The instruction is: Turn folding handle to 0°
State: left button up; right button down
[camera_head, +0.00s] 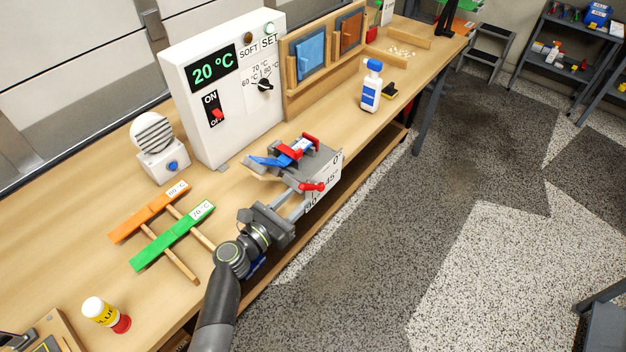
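The folding jig (322,163) sits at the front edge of the bench, a grey block with 0°, 45° and 90° marks on its front face. Its red folding handle (313,187) sticks out at the front, near the 45° mark. A red clamp and blue pieces (285,153) lie on top. My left gripper (299,202) reaches in from below, its fingers apart and their tips close beside the red handle. I cannot tell whether they touch it. My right gripper is not in view.
A white heater box (225,90) reads 20 °C behind the jig. Orange (150,212) and green (172,236) labelled bars lie left. The floor in front is clear.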

aim_at(313, 184)
pick_arm(q)
jog(key=x, duration=0.7)
jog(key=shift+w+d, duration=0.15)
jog(key=shift+d, duration=0.05)
jog(key=shift+c, duration=0.5)
grip_shut()
